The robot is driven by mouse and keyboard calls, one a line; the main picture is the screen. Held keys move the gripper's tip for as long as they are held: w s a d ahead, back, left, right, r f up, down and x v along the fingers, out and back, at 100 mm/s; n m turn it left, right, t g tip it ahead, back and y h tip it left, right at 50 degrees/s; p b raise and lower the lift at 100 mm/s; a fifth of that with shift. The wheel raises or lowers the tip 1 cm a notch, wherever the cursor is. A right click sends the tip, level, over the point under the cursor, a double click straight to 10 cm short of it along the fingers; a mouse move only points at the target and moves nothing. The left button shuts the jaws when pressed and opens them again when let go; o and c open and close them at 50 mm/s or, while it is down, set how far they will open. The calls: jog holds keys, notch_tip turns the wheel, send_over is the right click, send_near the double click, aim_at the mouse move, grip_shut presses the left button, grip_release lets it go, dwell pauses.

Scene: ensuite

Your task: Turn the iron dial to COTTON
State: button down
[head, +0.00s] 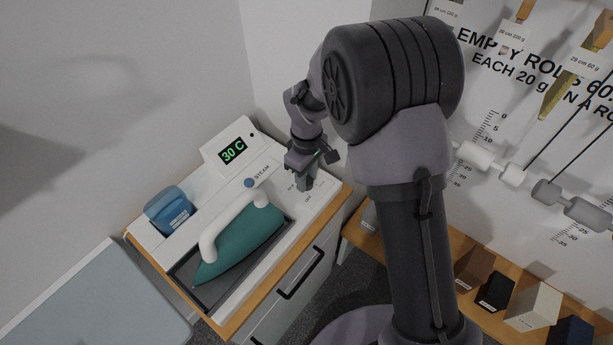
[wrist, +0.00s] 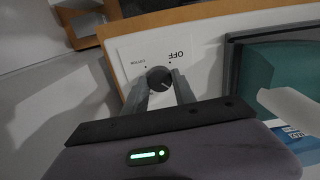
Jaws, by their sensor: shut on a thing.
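The dial (wrist: 159,78) is a small dark round knob on a white plate (wrist: 133,52) in the wrist view. My gripper (wrist: 161,84) has its two grey fingers on either side of the dial and is shut on it. An OFF label shows upside down above and right of the dial. A smaller label with a dot sits above and left, too small to read surely. A pale mark shows on the dial's lower right. In the head view my gripper (head: 304,186) points down at the right end of the white iron station (head: 185,237), hiding the dial.
A teal iron (head: 240,246) with a white handle rests in a dark-rimmed tray left of my gripper. A display (head: 232,151) reads 30 C. A blue container (head: 170,210) stands at the station's left. A wooden shelf with several blocks (head: 532,306) is at right.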

jog(key=m, duration=0.4)
jog(key=shift+m, duration=0.3)
jog(key=m+b, duration=0.1)
jog(key=m, duration=0.3)
jog(key=shift+m, duration=0.3)
jog(key=m+b, duration=0.1)
jog(key=m, duration=0.3)
jog(key=shift+m, duration=0.3)
jog(key=m+b, duration=0.1)
jog(key=m, duration=0.3)
jog(key=m+b, duration=0.2)
jog(key=m, duration=0.3)
jog(key=m+b, duration=0.1)
jog(key=m, duration=0.3)
jog(key=shift+m, duration=0.3)
jog(key=m+b, duration=0.2)
jog(key=m, duration=0.3)
jog(key=shift+b, duration=0.3)
jog(key=shift+m+b, duration=0.7)
jog(key=shift+m, duration=1.3)
